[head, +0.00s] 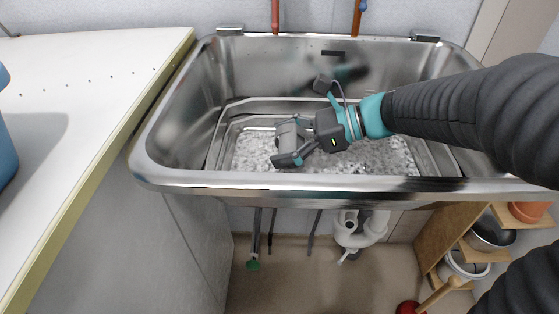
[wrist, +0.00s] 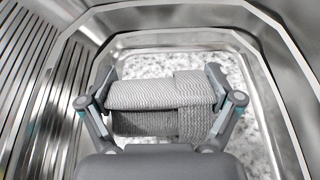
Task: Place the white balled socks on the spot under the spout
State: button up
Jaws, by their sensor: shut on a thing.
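The balled socks (wrist: 165,95), a pale grey-white ribbed bundle with a folded band, sit between the two fingers of my gripper (wrist: 163,101) in the wrist view. My gripper is shut on them from both sides. In the head view my gripper (head: 289,142) is inside the steel washtub basin (head: 185,105), left of its middle, with the socks (head: 287,138) between its fingers, partly hidden. A speckled white-grey surface lies below. I cannot tell how far above it the socks are. The spout and the spot under it cannot be made out.
Red (head: 275,15) and copper (head: 357,18) pipes run down the wall behind the basin. A white worktop (head: 90,75) adjoins on the left. The basin's steel front rim (head: 300,183) stands before my gripper. A ribbed drainboard (wrist: 28,60) shows left in the wrist view.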

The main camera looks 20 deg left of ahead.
jog(key=shift+f+b, duration=0.35)
jog(key=shift+f, duration=2.05)
jog(key=shift+f, duration=0.15)
jog(key=o, duration=0.8)
jog(key=shift+o, duration=0.2)
jog(key=shift+r, duration=0.25)
jog(key=v, duration=0.7)
jog(key=shift+w+d+p, duration=0.1)
jog(key=shift+d+p, duration=0.1)
jog(key=shift+p, duration=0.1)
